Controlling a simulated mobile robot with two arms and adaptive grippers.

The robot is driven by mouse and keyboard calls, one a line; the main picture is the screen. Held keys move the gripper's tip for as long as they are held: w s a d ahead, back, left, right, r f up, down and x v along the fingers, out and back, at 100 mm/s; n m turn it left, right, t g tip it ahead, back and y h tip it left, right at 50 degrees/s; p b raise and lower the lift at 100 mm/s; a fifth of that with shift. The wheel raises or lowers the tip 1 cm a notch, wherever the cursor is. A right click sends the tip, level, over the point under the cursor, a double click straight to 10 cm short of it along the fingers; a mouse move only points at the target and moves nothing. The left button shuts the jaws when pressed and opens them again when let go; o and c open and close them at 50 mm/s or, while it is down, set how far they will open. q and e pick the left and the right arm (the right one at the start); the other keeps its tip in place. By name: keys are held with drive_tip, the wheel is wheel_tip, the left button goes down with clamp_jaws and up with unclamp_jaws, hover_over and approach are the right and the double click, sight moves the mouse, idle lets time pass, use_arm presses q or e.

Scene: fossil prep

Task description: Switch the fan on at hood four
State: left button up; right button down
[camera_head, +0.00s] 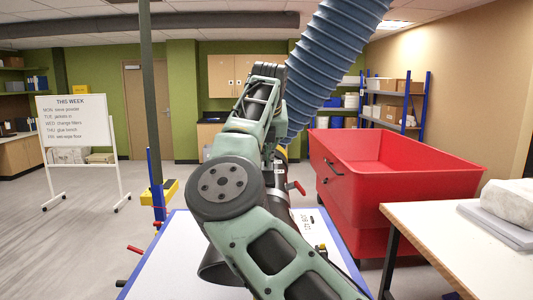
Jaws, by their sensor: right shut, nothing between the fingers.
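A thick blue corrugated hose (325,60) comes down from the ceiling and runs behind my right arm. A red handle (297,187) sticks out just right of my arm, by a dark round part mostly hidden behind it. A yellow box (165,193) is mounted low on a post to the left. I cannot tell any of these as the fan switch, and no hood number is readable. My right gripper (268,72) is raised in front of the hose, shut and empty; I cannot tell whether it touches anything. My left gripper is out of view.
A white, blue-edged table (165,262) lies below my arm, with red-handled clamps at its left edge. A red bin (400,185) and a bench (425,222) with a wrapped block stand right. A whiteboard (75,122) stands left; the floor there is open.

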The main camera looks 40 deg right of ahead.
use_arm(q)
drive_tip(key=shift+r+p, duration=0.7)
use_arm(e)
drive_tip(key=shift+r, duration=0.8)
